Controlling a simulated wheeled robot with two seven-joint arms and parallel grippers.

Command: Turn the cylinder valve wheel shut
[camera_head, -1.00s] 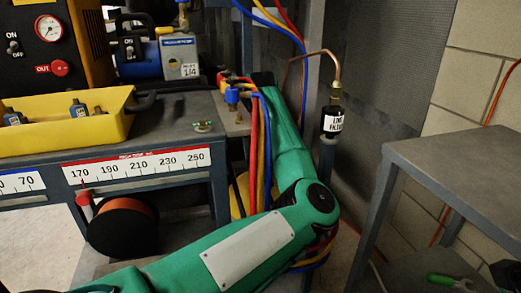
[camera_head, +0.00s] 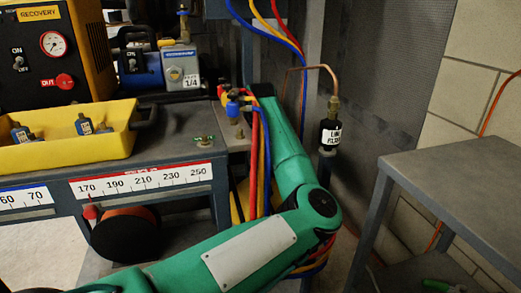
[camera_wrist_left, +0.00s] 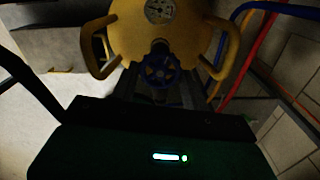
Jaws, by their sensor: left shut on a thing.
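The left wrist view shows the blue valve wheel (camera_wrist_left: 160,65) at the top of a yellow cylinder (camera_wrist_left: 125,42), between its two yellow handles. My left gripper (camera_wrist_left: 160,88) is shut on the blue wheel; its dark fingers reach the near side of the wheel, and their exact grip is hard to see in the dim light. In the head view my green left arm comes in from the lower left and bends upward beside the hoses. The left gripper and the wheel are hidden there. My right gripper is in neither view.
A workbench with a ruler strip (camera_head: 140,181) carries a yellow tray (camera_head: 65,155) and a blue pump (camera_head: 145,72). Red, yellow and blue hoses (camera_head: 262,165) hang close to my arm. A line filter (camera_head: 330,133) stands behind, and a grey table (camera_head: 460,165) at the right.

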